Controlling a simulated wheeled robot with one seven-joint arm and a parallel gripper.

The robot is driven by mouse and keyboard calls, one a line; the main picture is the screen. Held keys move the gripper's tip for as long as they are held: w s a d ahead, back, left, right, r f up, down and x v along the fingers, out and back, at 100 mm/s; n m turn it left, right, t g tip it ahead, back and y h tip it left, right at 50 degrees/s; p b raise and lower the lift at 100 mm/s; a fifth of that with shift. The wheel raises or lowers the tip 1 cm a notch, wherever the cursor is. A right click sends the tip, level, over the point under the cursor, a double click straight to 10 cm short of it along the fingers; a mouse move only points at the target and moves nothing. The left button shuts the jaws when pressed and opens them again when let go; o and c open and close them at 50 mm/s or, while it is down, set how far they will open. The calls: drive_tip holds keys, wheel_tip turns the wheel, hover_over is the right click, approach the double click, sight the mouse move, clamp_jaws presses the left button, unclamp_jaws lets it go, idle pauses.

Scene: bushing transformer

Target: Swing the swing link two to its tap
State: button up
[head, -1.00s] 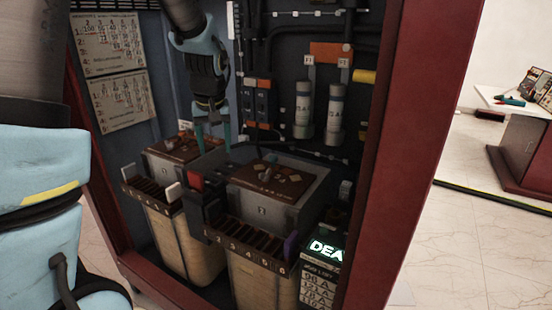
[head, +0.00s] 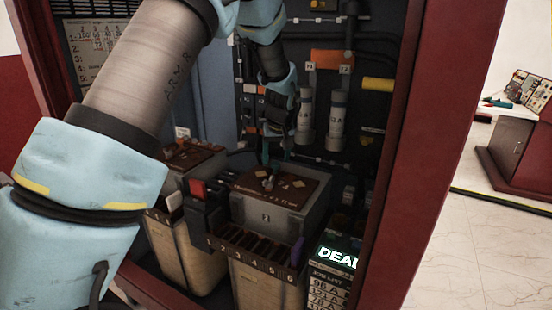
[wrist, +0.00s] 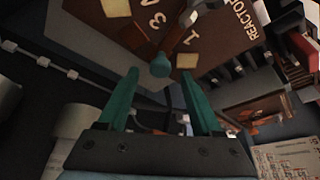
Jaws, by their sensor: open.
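The right-hand unit (head: 265,215) has a brown top plate (head: 310,190) with pale tap pads and a small upright knob (head: 268,183), apparently on its swing link. The wrist view shows this plate (wrist: 225,25) with marks "3" and "1", and the rounded teal knob (wrist: 160,65). My gripper (head: 277,160) is open above the back of this plate. In the wrist view, the knob appears between the teal fingertips of my gripper (wrist: 159,76); contact cannot be told.
A similar left unit (head: 183,158) stands beside it. A red-and-black block (head: 202,200) is between them. Grey fuse cylinders (head: 337,118) are on the back wall. The lit "DEAD" display (head: 337,257) is front right. Red cabinet posts (head: 430,150) bound the opening.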

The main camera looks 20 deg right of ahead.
drive_tip(key=shift+x, duration=1.05)
clamp_jaws()
idle(0.7)
